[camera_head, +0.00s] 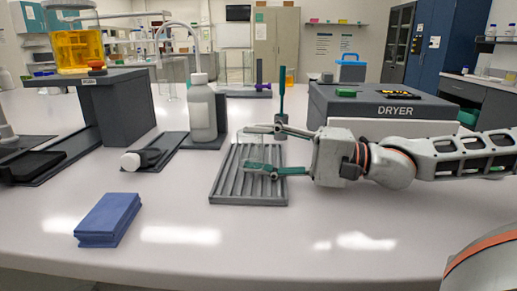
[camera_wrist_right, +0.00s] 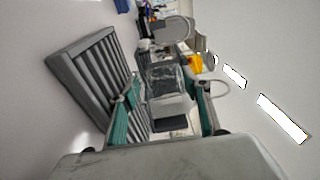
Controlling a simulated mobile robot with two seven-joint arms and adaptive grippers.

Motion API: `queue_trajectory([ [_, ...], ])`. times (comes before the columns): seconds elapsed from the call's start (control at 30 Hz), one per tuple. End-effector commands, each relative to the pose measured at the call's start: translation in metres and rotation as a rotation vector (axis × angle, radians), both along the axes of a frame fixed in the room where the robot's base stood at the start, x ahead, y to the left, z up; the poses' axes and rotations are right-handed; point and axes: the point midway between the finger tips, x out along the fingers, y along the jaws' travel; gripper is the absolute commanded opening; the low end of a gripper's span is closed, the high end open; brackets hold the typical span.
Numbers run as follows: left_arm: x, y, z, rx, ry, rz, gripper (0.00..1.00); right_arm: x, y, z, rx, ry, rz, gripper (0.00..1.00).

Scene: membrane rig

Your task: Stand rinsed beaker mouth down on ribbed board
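The beaker (camera_head: 256,153) is clear glass and faint in the head view. It also shows between the finger pads in the right wrist view (camera_wrist_right: 166,78). My right gripper (camera_head: 262,150) reaches in from the right, with one teal-padded finger on each side of the beaker, and appears shut on it. I cannot tell which way the mouth points. The grey ribbed board (camera_head: 248,190) lies flat on the bench, under and in front of the beaker. In the wrist view the board (camera_wrist_right: 82,85) is at the left. My left gripper is not in view.
A white wash bottle (camera_head: 202,110) stands behind the board. A dark holder with a white-ended piece (camera_head: 132,161) lies to its left. A blue folded cloth (camera_head: 107,219) lies in front. The dryer (camera_head: 385,106) stands behind my right arm.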

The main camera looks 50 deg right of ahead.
Motion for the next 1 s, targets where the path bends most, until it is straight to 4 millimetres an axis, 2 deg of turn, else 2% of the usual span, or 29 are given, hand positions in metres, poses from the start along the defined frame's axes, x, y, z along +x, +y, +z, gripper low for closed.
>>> queue_trajectory([
  [0.37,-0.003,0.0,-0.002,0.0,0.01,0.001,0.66,0.0,0.0,-0.006,0.002,0.016,-0.002,0.66],
  [0.77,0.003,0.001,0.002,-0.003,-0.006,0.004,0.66,0.0,0.0,-0.01,0.003,0.024,-0.002,0.66],
  [1.0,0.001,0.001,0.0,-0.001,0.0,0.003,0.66,-0.01,-0.009,-0.012,0.0,0.026,-0.008,0.66],
])
